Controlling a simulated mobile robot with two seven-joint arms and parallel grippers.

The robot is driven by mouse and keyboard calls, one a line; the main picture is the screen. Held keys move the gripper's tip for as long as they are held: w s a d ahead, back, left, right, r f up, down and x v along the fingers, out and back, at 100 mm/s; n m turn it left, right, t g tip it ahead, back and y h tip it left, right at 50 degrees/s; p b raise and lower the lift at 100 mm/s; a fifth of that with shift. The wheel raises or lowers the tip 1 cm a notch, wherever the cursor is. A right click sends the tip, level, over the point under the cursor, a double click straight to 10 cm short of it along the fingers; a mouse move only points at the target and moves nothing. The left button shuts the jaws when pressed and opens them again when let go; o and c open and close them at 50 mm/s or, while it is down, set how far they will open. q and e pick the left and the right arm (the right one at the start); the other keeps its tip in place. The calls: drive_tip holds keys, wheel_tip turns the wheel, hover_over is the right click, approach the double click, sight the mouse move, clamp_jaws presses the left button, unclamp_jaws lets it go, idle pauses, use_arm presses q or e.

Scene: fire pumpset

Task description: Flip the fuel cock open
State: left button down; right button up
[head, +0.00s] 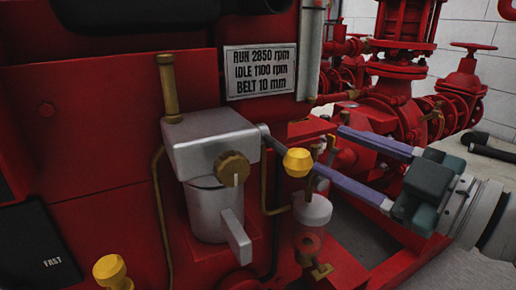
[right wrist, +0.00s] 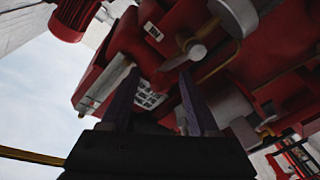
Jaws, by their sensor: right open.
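A grey metal housing (head: 215,145) with a brass knob (head: 232,168) and a grey lever (head: 235,238) hanging down is on the red engine side. A dark arm runs from it to a yellow knob (head: 298,162). Below stands a small fitting with a brass handle (head: 322,271). I cannot tell for sure which of these is the fuel cock. My right gripper (head: 327,151) comes in from the right, open and empty, its fingertips just right of the yellow knob; contact cannot be told. The right wrist view shows its two fingers (right wrist: 158,76) apart. My left gripper is not seen.
A pale cup-like part (head: 313,209) and thin brass pipes are close under the right fingers. A label plate (head: 261,71) is above. Red pumps and valves (head: 395,105) stand behind the right gripper. Another yellow knob (head: 110,270) is at lower left.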

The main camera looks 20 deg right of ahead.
drive_tip(key=shift+c, duration=0.3)
clamp_jaws()
idle(0.3)
